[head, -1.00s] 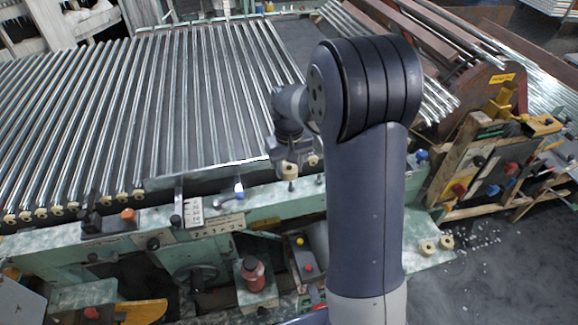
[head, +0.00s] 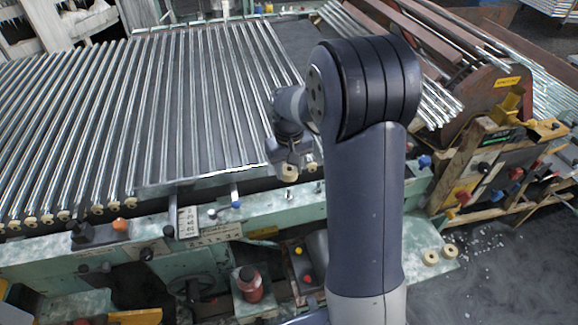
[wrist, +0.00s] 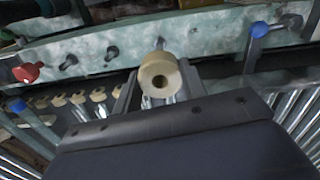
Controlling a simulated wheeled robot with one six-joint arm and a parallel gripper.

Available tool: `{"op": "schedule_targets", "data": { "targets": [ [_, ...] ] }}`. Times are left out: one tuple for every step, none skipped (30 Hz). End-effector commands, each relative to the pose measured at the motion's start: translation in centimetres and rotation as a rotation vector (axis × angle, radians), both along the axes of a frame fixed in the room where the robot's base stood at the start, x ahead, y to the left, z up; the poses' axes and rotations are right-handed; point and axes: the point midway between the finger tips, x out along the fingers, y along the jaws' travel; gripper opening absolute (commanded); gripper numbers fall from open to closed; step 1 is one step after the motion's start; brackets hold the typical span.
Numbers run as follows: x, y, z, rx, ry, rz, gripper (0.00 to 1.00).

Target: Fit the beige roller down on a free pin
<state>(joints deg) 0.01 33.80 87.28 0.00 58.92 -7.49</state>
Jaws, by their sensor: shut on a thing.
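My gripper (wrist: 154,90) is shut on a beige roller (wrist: 158,75), held between its two fingers. The roller's round end, with a dark centre hole, faces the wrist camera. In the head view the held roller (head: 289,173) hangs below my gripper, near the tubes' front edge. In the wrist view several dark pegs (wrist: 112,53) stand along the pale green rail (wrist: 205,38). A small dark tip (wrist: 160,43) shows just past the roller; I cannot tell whether it is a free pin, or whether it touches the roller.
Several beige rollers (head: 97,209) sit in a row at the tube ends on the left. Two loose rollers (head: 430,258) rest on a green ledge. A blue knob (wrist: 258,29) and a red knob (wrist: 27,72) stick up near the rail. A red bottle (head: 250,283) stands below.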

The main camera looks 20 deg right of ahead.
Motion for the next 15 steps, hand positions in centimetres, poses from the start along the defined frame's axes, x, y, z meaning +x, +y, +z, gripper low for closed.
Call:
{"op": "schedule_targets", "data": {
  "targets": [
    [0.0,0.0,-0.8,0.0,0.001,0.0,0.18],
    [0.0,0.0,-1.1,0.0,0.001,0.0,0.18],
    [0.0,0.0,-1.5,0.0,0.002,0.0,0.18],
    [0.0,0.0,-1.8,0.0,0.002,0.0,0.18],
    [0.0,0.0,-2.1,0.0,0.002,0.0,0.18],
    [0.0,0.0,-2.5,0.0,0.002,0.0,0.18],
    [0.0,0.0,-2.8,0.0,0.002,0.0,0.18],
    [0.0,0.0,-3.1,0.0,0.001,0.0,0.18],
    [0.0,0.0,-3.4,0.0,0.001,0.0,0.18],
    [0.0,0.0,-3.6,0.0,0.0,0.0,0.18],
    [0.0,0.0,-3.8,0.0,0.0,0.0,0.18],
    [0.0,0.0,-4.1,0.0,0.0,0.0,0.18],
    [0.0,0.0,-4.2,0.0,0.0,0.0,0.18],
    [0.0,0.0,-4.3,0.0,0.0,0.0,0.18],
    [0.0,0.0,-4.4,0.0,-0.001,0.0,0.18]
  ]
}}
